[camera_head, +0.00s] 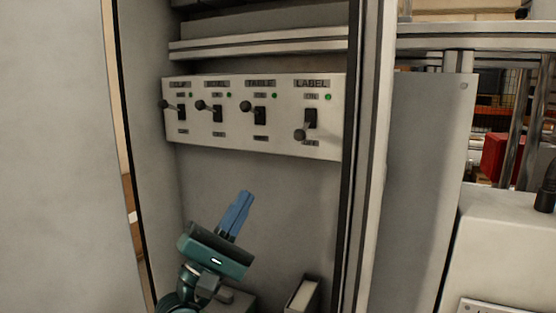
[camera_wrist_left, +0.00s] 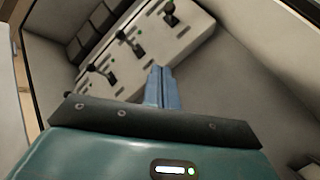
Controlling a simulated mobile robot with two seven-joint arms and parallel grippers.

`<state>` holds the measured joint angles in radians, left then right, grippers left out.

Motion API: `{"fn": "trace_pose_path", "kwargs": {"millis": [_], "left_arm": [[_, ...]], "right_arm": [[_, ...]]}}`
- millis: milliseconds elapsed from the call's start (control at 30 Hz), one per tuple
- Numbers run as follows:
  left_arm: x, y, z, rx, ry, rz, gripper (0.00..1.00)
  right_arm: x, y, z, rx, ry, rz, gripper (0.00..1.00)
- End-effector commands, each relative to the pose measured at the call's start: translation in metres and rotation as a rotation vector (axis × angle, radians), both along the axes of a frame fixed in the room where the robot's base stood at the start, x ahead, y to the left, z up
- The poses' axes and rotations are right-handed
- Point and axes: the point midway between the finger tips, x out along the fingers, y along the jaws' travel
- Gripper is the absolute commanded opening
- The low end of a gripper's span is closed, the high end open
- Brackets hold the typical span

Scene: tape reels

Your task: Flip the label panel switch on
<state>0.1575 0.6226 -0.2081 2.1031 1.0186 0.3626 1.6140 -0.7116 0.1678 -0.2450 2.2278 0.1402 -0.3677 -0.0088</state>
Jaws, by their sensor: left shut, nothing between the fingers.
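The switch panel (camera_head: 232,147) is a pale plate on the back wall of an open cabinet, with several toggle switches in a row. The LABEL switch (camera_head: 306,127) is at the right end. Its lever points down and a green light shows above it. The other levers, such as the TABLE switch (camera_head: 253,110), sit higher. My left gripper (camera_head: 244,200) is shut and empty, below the panel and apart from it. In the left wrist view its blue fingers (camera_wrist_left: 161,75) are together, and the panel (camera_wrist_left: 185,48) shows ahead, tilted. My right gripper is not in view.
The cabinet's right frame post (camera_head: 370,150) stands close to the LABEL switch. A pale rail (camera_head: 260,45) runs above the panel. A small open box (camera_head: 302,296) is at the bottom. The wall between gripper and panel is clear.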

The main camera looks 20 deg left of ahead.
Motion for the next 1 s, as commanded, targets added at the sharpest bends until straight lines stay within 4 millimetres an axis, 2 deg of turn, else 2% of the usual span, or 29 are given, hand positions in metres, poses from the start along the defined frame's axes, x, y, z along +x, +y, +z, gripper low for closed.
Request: {"fn": "trace_pose_path", "kwargs": {"millis": [167,300,600,800,1000], "left_arm": [[0.01,-0.003,0.014,-0.001,-0.002,0.002,0.0],[0.028,-0.01,0.035,-0.003,-0.004,0.001,0.0],[0.066,-0.028,0.079,-0.001,-0.001,-0.002,0.0],[0.052,-0.05,0.088,-0.002,0.001,-0.002,0.0],[0.048,-0.056,0.089,0.001,0.001,0.001,0.0]], "right_arm": [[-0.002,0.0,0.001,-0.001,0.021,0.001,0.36],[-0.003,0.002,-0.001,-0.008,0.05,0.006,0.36],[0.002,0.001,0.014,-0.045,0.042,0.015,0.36],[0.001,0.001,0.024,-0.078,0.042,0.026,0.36],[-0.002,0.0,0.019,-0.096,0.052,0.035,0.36]]}}
